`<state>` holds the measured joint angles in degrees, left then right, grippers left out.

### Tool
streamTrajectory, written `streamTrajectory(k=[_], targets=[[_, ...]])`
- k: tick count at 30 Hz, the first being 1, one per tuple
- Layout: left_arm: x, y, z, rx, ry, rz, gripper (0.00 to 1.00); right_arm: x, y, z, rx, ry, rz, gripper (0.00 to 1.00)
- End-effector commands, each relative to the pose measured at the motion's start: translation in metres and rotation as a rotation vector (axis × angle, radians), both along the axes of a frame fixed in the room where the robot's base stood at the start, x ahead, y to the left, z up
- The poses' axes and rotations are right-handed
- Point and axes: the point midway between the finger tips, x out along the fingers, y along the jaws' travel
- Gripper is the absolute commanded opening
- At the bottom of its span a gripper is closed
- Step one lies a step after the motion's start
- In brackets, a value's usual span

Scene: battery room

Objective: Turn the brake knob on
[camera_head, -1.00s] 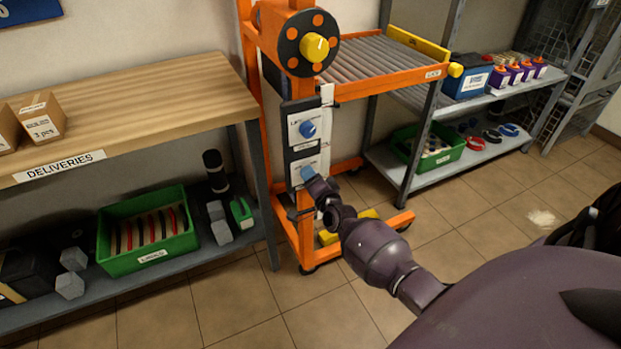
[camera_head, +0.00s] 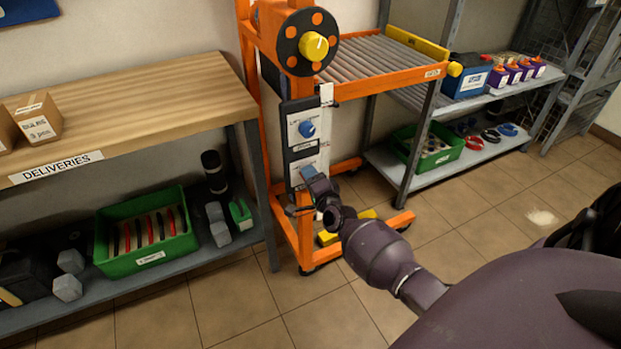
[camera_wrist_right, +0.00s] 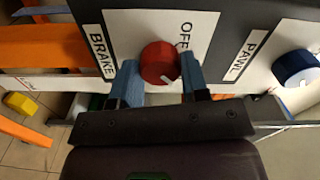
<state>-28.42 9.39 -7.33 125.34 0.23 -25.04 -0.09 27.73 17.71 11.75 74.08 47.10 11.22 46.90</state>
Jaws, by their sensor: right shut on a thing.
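The brake knob (camera_wrist_right: 160,62) is red and round, on a white plate beside the BRAKE label (camera_wrist_right: 102,52) in the right wrist view. OFF is printed near it, and its short white mark lies on the edge facing my gripper, away from that word. My right gripper (camera_wrist_right: 158,82) has its blue fingers on either side of the knob and is shut on it. In the head view my right gripper (camera_head: 309,174) is at the lower plate of the orange lift's panel and hides the brake knob. My left gripper is in neither view.
A blue knob (camera_head: 307,129) sits on the plate above; it shows beside the PAWL label in the right wrist view (camera_wrist_right: 297,67). A yellow knob (camera_head: 314,46) on a black disc is higher up. A wooden-topped shelf (camera_head: 150,85) stands left of the lift.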

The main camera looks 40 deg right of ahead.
Motion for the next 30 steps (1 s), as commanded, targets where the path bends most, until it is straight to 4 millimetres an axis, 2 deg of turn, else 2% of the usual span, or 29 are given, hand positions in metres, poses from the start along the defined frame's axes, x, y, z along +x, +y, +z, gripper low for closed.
streamTrajectory(k=[1,6,17,23,30], targets=[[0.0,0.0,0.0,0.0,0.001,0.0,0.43,-0.001,0.001,-0.002,0.004,0.002,0.0,0.43],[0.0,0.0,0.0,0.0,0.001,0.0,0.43,0.0,0.0,-0.001,0.002,0.002,0.001,0.67],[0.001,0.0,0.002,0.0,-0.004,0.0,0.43,-0.004,0.001,0.0,0.001,0.0,0.0,0.67],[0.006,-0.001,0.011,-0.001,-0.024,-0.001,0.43,-0.028,0.007,0.003,0.0,-0.002,-0.001,0.67],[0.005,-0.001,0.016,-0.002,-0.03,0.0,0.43,-0.068,0.016,0.003,0.001,-0.003,-0.001,0.67]])
